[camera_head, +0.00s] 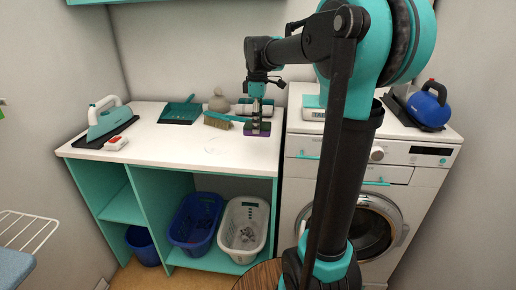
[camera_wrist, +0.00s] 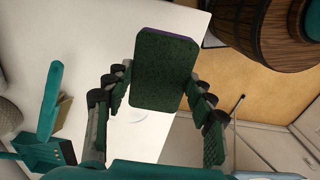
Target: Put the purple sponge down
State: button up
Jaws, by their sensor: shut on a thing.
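The purple sponge (camera_head: 257,129) is between the fingers of my gripper (camera_head: 257,119) in the head view, at the right end of the white counter (camera_head: 180,152), near its front edge. I cannot tell whether it touches the counter. In the wrist view the sponge (camera_wrist: 165,72) shows its dark green scouring face, with a thin purple rim at the top. The fingers of my gripper (camera_wrist: 158,82) are shut on it from both sides.
A teal iron (camera_head: 107,118), a red-and-white item (camera_head: 115,143), a teal dustpan (camera_head: 181,111) and a brush (camera_head: 220,120) are on the counter. The washing machine (camera_head: 400,155) stands right, bearing a blue kettle-like item (camera_head: 429,105). The counter's front middle is mostly clear.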

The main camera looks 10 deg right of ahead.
notch_tip(320, 180, down, 10)
jog(key=shift+f, duration=0.1)
dwell(0.4)
jog(key=o, duration=1.1)
jog(key=shift+f, duration=0.1)
notch_tip(320, 180, up, 12)
jog(key=shift+r, duration=0.2)
